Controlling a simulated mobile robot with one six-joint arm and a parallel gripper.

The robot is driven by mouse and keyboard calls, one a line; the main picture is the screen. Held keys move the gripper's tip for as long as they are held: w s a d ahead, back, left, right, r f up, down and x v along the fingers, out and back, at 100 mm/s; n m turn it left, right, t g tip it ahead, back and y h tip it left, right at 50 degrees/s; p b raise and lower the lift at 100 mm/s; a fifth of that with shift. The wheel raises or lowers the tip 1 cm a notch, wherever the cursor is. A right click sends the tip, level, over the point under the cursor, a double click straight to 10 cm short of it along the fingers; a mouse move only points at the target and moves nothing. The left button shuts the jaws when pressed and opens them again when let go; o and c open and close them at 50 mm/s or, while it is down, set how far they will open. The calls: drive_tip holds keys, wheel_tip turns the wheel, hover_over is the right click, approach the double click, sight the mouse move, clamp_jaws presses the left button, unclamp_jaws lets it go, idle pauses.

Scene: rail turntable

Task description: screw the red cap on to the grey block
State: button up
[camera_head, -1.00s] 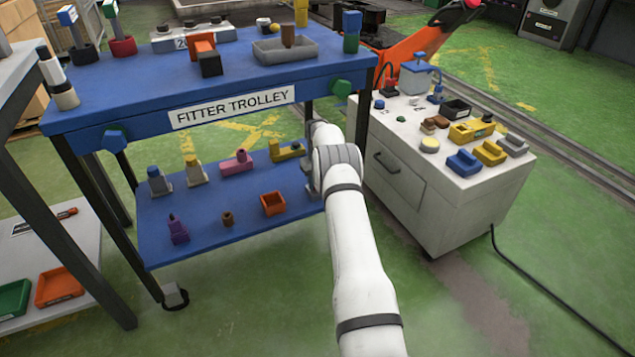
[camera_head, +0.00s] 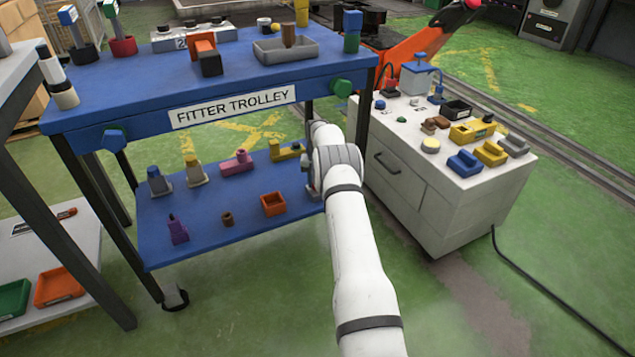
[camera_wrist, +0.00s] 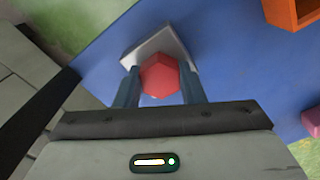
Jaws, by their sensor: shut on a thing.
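The red cap (camera_wrist: 160,77) shows in the wrist view between the two fingers of my gripper (camera_wrist: 160,88), which is shut on it. The grey block (camera_wrist: 167,41) lies directly behind the cap in that view, on the blue lower shelf (camera_wrist: 105,45). I cannot tell from this angle how far the cap is seated on the block. In the head view my own arm hides the gripper and the cap.
On the lower shelf stand an orange open box (camera_head: 273,204), a pink part (camera_head: 237,163) and a yellow part (camera_head: 286,151). The trolley's upper deck (camera_head: 235,84) is above the shelf. A white cabinet (camera_head: 425,170) stands close on the right.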

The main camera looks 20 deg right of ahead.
drive_tip(key=shift+r, duration=0.1)
drive_tip(key=m, duration=0.6)
drive_tip(key=shift+w+a, duration=0.1)
drive_tip(key=m, duration=0.6)
drive_tip(key=shift+w, duration=0.1)
drive_tip(key=o, duration=1.1)
drive_tip(key=shift+o, duration=0.4)
